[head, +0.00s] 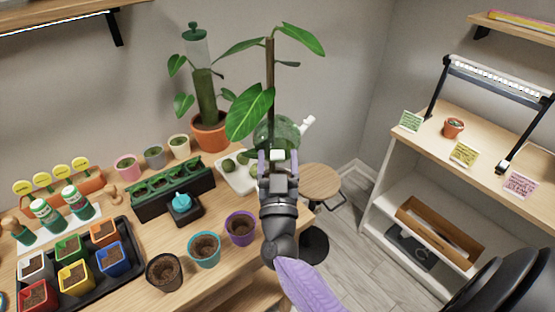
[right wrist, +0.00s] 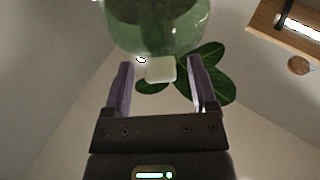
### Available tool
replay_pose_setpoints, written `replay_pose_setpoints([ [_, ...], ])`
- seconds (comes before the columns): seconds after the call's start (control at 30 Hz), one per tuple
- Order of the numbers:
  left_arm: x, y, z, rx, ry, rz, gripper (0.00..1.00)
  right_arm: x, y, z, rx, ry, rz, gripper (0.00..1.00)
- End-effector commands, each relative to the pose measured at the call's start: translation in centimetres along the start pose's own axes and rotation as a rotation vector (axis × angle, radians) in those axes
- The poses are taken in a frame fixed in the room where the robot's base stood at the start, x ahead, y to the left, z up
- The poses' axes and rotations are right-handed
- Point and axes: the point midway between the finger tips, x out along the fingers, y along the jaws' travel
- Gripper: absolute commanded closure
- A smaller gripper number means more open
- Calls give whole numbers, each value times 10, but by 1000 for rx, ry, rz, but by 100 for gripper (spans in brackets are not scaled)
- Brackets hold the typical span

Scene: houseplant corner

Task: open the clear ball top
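The clear ball (head: 268,131), greenish and see-through, sits around or in front of the brown stem (head: 270,75) of a leafy plant. I cannot tell if its halves are apart. A white spout-like piece (head: 307,125) sticks out at its right. In the right wrist view the ball (right wrist: 157,25) fills the top, with a pale tab (right wrist: 161,69) under it. My right gripper (head: 278,162) is open just in front of the ball. In the right wrist view its purple fingers (right wrist: 159,88) stand apart on either side of the tab, with gaps. My left gripper is not in view.
A potted plant with a green pole (head: 207,95) stands left of the ball. A white tray (head: 236,178) and several small pots (head: 204,247) sit on the wooden table. A round stool (head: 320,181) and a shelf unit (head: 375,215) stand at right, with floor between.

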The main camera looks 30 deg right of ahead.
Motion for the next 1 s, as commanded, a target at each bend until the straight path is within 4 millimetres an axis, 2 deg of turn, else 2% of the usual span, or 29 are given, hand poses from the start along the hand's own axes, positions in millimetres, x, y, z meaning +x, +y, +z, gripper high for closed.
replay_pose_setpoints([
  [0.03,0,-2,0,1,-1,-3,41,0,0,0,0,0,0,38],
  [0.3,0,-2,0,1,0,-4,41,0,0,0,0,0,0,96],
  [0.33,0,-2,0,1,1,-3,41,0,0,0,0,0,0,100],
  [1.0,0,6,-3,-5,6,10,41,0,0,0,1,0,0,100],
])
